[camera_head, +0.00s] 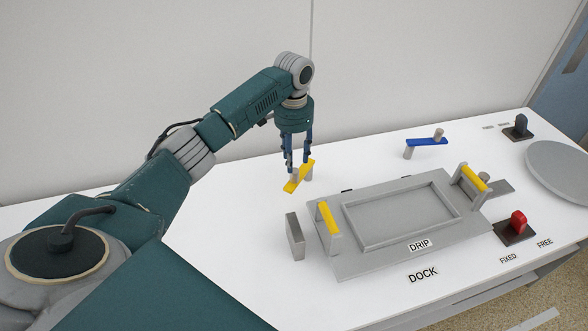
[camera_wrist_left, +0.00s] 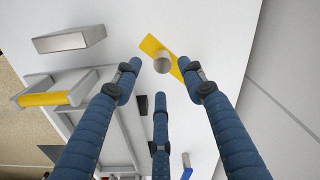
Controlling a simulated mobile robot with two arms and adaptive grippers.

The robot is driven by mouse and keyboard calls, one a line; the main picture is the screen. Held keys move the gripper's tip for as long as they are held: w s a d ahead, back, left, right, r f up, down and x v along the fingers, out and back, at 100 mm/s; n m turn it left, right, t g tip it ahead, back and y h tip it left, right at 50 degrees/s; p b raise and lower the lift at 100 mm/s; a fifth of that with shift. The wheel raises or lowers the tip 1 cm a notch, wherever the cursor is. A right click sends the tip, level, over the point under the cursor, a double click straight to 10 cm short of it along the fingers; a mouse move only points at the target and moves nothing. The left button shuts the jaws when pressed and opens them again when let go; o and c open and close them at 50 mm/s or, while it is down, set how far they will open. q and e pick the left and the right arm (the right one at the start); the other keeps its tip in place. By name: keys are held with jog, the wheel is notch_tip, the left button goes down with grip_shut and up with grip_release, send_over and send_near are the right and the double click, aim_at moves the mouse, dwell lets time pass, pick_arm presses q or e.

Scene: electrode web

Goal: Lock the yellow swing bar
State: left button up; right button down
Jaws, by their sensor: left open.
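The yellow swing bar (camera_head: 291,187) lies on the white table at the back left of the grey dock, with a grey peg (camera_wrist_left: 162,64) standing up from it. It also shows in the left wrist view (camera_wrist_left: 150,44), slanting past the fingertips. My left gripper (camera_head: 297,168) points down over the bar, its blue fingers open. In the left wrist view the fingertips (camera_wrist_left: 162,82) are spread around the peg's area; I cannot tell whether they touch it. The fingers hide part of the bar in the head view. My right gripper is not in view.
The grey dock (camera_head: 350,262) with two yellow-topped handles fills the table's middle. A grey upright block (camera_head: 295,237) stands left of it. A blue bar (camera_head: 425,142) is behind, a red switch (camera_head: 518,222) and round grey disc (camera_head: 565,168) right. A wall runs behind the table.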

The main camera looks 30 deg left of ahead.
aim_at(294, 170)
pick_arm(q)
jog(key=f, duration=0.3)
jog(key=f+p, duration=0.1)
jog(key=f, duration=0.2)
jog(key=shift+w+a+f, duration=0.1)
jog(key=shift+w+f, duration=0.05)
jog(key=shift+w, duration=0.05)
jog(key=shift+f, duration=0.6)
grip_shut()
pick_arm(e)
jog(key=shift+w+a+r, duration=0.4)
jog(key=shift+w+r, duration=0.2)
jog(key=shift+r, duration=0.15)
